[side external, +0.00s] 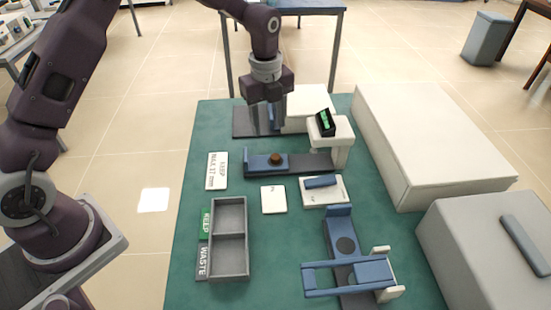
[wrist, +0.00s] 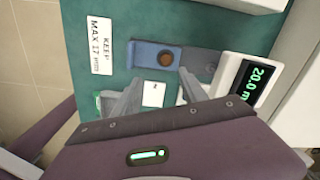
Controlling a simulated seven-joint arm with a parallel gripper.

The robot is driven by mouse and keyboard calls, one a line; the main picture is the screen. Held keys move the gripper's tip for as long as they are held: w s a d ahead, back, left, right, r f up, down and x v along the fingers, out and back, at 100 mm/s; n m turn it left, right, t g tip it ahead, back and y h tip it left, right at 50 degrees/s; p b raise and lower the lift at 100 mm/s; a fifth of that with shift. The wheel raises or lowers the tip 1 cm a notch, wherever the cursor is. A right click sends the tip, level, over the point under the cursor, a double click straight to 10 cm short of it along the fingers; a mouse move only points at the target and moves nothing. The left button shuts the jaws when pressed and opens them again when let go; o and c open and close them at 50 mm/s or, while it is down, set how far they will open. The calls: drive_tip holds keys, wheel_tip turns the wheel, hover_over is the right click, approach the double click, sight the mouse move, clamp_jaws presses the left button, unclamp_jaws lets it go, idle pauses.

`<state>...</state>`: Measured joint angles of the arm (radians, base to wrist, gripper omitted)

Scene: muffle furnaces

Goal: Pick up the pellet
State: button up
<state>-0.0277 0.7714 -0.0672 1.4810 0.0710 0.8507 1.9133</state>
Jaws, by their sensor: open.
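The pellet (side external: 276,158) is a small brown round piece on a blue block (side external: 257,165) of a gauge-like device at the back of the green mat. It also shows in the wrist view (wrist: 165,58), lying on the blue block (wrist: 147,54). My gripper (side external: 266,118) is above and behind the pellet in the side view, pointing down. Its two fingers (wrist: 160,84) are spread apart with nothing between them, and the pellet appears just beyond their tips in the wrist view.
A display (wrist: 258,82) reading 20.0 stands right of the pellet. A grey two-compartment tray (side external: 246,240), labelled KEEP and WASTE, is empty at the front left. A blue clamp-like device (side external: 337,232) and large pale boxes (side external: 425,145) occupy the right.

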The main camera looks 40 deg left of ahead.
sight(275, 156)
drive_tip(key=f, duration=0.4)
drive_tip(key=w+f+m, duration=0.1)
drive_tip(key=f, duration=0.2)
drive_tip(key=f+m, duration=0.1)
drive_tip(key=f, duration=0.3)
drive_tip(key=shift+w+d+f, duration=0.25)
drive_tip(key=shift+w+f, duration=0.05)
drive_tip(key=shift+w, duration=0.1)
clamp_jaws()
